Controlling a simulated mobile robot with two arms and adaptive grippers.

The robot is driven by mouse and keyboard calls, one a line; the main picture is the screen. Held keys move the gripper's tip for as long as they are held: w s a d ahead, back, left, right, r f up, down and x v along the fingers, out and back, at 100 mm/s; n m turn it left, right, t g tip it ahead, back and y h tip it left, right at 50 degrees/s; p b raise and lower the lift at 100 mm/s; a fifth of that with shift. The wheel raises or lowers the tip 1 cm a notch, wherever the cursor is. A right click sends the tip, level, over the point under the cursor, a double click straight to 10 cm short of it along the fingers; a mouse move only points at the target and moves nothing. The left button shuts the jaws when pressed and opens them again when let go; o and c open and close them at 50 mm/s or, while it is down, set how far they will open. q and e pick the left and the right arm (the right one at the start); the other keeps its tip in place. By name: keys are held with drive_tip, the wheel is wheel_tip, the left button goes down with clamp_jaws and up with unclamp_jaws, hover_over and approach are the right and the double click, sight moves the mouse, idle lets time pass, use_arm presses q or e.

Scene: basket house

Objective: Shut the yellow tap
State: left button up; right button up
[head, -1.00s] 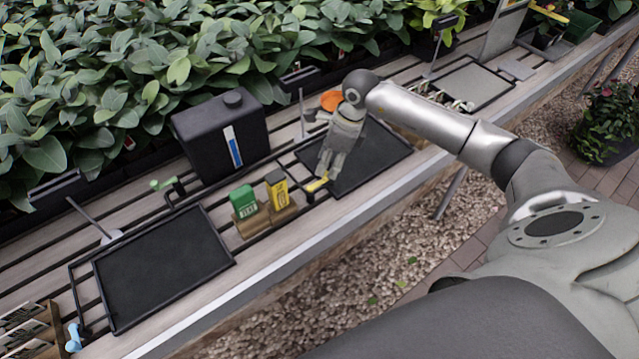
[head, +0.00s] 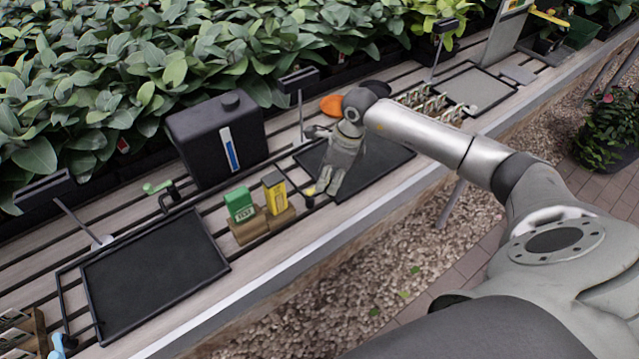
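The yellow tap (head: 310,191) shows as a small yellow piece at the left edge of a black tray (head: 385,165), beside the yellow seed packet. Most of it is hidden or seen end-on, so its handle angle is unclear. My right gripper (head: 329,187) points down over the tray's left part, with its fingertips just right of the tap. I cannot tell whether they touch it. The fingers look close together, but their gap is not clear. My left gripper is out of view.
A black canister (head: 200,145) stands behind the green packet (head: 240,205) and yellow packet (head: 275,190) in wooden holders. A green tap (head: 158,187) stands by the left black tray (head: 150,275). A blue tap (head: 60,343) is at bottom left. An orange disc (head: 330,104) lies behind my gripper.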

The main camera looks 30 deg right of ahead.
drive_tip(key=shift+s+a+p, duration=0.5)
drive_tip(key=shift+s+a, duration=0.4)
drive_tip(key=shift+s, duration=0.2)
drive_tip(key=shift+s+a+p, duration=0.3)
drive_tip(key=shift+s+a, duration=0.6)
drive_tip(key=shift+s, duration=0.05)
drive_tip(key=shift+s+a, duration=0.95)
drive_tip(key=shift+s, duration=0.2)
drive_tip(key=shift+w+d+f, duration=0.15)
drive_tip(key=shift+d, duration=0.1)
wheel_tip(320, 180, up, 7)
drive_tip(key=p, duration=0.3)
drive_tip(key=shift+w+p, duration=0.15)
drive_tip(key=shift+p, duration=0.25)
